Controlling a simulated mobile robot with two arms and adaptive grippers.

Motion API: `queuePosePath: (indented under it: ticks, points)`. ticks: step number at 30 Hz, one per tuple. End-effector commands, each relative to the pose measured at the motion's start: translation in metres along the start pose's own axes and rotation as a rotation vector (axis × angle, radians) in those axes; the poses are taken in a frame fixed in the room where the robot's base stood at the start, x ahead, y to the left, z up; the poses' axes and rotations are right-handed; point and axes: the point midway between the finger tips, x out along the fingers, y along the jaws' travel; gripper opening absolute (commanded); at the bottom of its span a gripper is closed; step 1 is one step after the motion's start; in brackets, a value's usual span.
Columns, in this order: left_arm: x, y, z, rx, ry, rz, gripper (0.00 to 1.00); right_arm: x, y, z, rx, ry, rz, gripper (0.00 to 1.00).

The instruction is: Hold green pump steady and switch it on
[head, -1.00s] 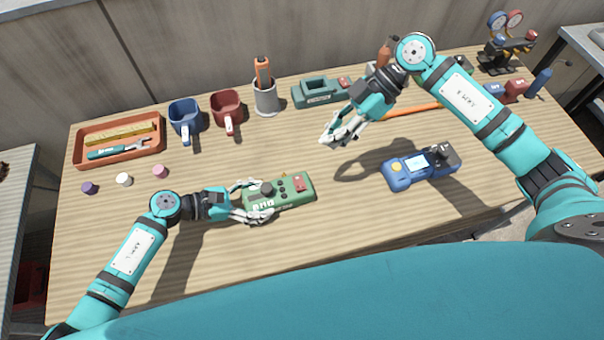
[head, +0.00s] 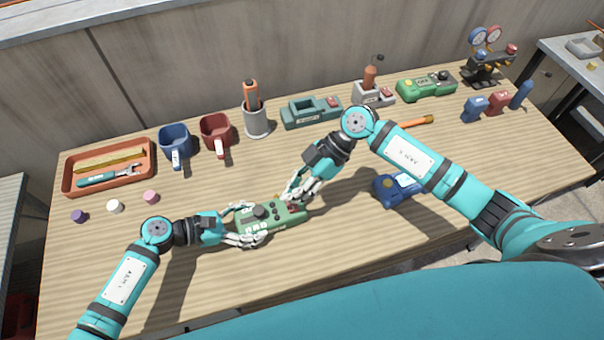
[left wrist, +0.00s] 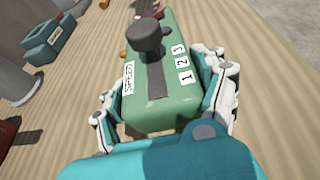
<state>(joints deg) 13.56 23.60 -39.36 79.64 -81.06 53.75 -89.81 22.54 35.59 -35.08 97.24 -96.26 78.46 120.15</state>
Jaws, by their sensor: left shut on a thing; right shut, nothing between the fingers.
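The green pump (head: 273,216) lies flat on the table, with a dark knob, small round buttons and a red switch (head: 293,206) at its right end. My left gripper (head: 256,222) is shut on its left end, a finger along each long side. The left wrist view shows the pump (left wrist: 157,105) between the fingers, with a "SPEED" label, a dark lever in a slot and the numbers 1, 2, 3. My right gripper (head: 290,197) is shut and empty, its fingertips at the pump's right end beside the red switch. I cannot tell whether they touch it.
Along the back stand a tray (head: 68,185), blue mug (head: 175,142), red mug (head: 216,132), grey cup (head: 256,122), teal device (head: 298,116) and another green device (head: 427,86). The front left table is clear.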

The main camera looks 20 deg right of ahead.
Motion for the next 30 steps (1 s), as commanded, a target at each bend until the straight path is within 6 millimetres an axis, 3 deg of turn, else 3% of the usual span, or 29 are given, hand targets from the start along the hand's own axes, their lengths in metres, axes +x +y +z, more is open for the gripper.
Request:
queuePosePath:
  ticks: [6,30]
  points:
    - [0.0,0.0,0.0,-0.001,0.0,0.0,0.13,0.014,0.0,0.013,0.0,0.001,0.0,0.0]
    - [0.0,0.0,0.0,0.001,0.001,0.001,0.13,0.02,-0.001,0.02,-0.007,0.001,0.005,0.0]
